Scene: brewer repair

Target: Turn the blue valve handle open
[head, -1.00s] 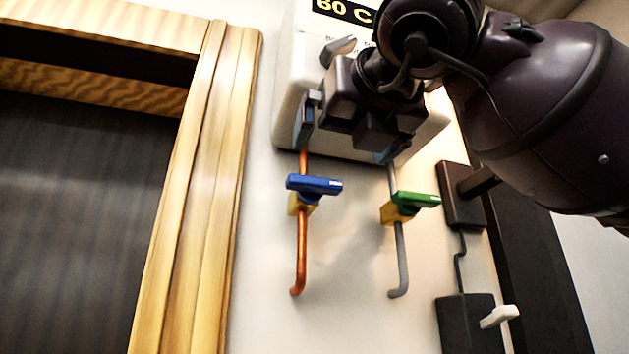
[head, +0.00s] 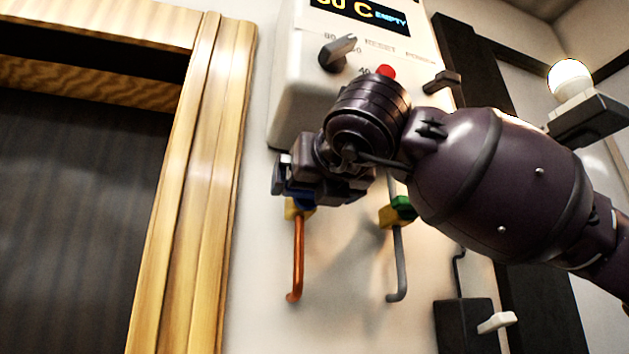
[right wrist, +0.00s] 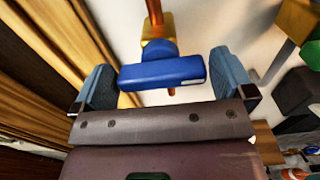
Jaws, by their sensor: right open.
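The blue valve handle (right wrist: 162,72) lies crosswise between the two open fingers of my right gripper (right wrist: 165,82) in the right wrist view. In the head view my right gripper (head: 297,182) covers most of the handle; only a bit of blue shows above the yellow body and copper pipe (head: 297,260). My left gripper is not in view.
A green-handled valve (head: 402,208) on a grey pipe stands close to the right. The white boiler (head: 300,95) with knob, red button and display is above. A wooden frame (head: 190,200) is at left. A dark box with a white lever (head: 465,325) is lower right.

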